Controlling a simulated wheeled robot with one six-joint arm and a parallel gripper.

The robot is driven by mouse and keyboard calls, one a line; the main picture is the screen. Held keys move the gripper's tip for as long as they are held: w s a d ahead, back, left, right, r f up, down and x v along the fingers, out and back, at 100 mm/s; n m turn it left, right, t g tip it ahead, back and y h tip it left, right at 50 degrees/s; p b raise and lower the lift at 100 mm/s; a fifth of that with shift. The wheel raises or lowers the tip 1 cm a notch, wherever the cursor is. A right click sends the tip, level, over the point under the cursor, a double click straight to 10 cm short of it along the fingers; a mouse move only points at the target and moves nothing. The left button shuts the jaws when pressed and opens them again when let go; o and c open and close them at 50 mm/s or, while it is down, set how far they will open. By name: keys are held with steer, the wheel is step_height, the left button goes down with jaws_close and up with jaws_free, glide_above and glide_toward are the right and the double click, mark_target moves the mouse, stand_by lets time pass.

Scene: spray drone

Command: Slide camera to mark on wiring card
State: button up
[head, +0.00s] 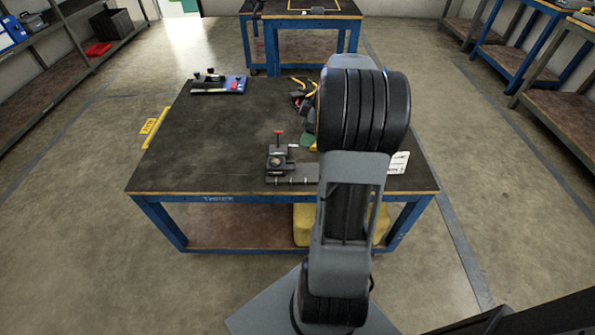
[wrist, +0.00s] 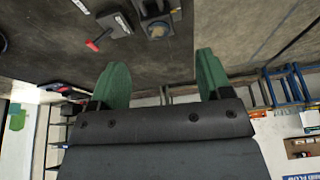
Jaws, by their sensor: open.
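A small dark block with a round lens-like face, which looks like the camera (head: 280,163), sits on a flat grey rail plate (head: 292,181) near the table's front edge. The wrist view shows the round-faced block (wrist: 157,27) and red lever (wrist: 95,44) at the top. A white card (head: 398,162), perhaps the wiring card, lies right of my arm, partly hidden; its mark is unreadable. My gripper (wrist: 158,82) has two green fingers spread apart, with nothing between them. In the head view my arm mostly hides it.
The dark tabletop (head: 195,140) is clear at left and centre. A blue tray with small parts (head: 218,85) lies at the back left. Black and yellow items (head: 300,95) lie behind my arm.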

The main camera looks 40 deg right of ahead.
mark_target(282, 166)
steer(key=shift+n, duration=0.4)
steer(key=d+x, duration=0.1)
steer(key=x, duration=0.4)
steer(key=b+x, duration=0.1)
steer(key=x, duration=0.4)
steer(key=d+f+b+x, duration=0.1)
steer(key=x, duration=0.4)
steer(key=shift+s+d+r, duration=0.1)
steer(key=shift+d+r, duration=0.05)
steer(key=shift+d, duration=0.15)
steer(key=shift+c, duration=0.5)
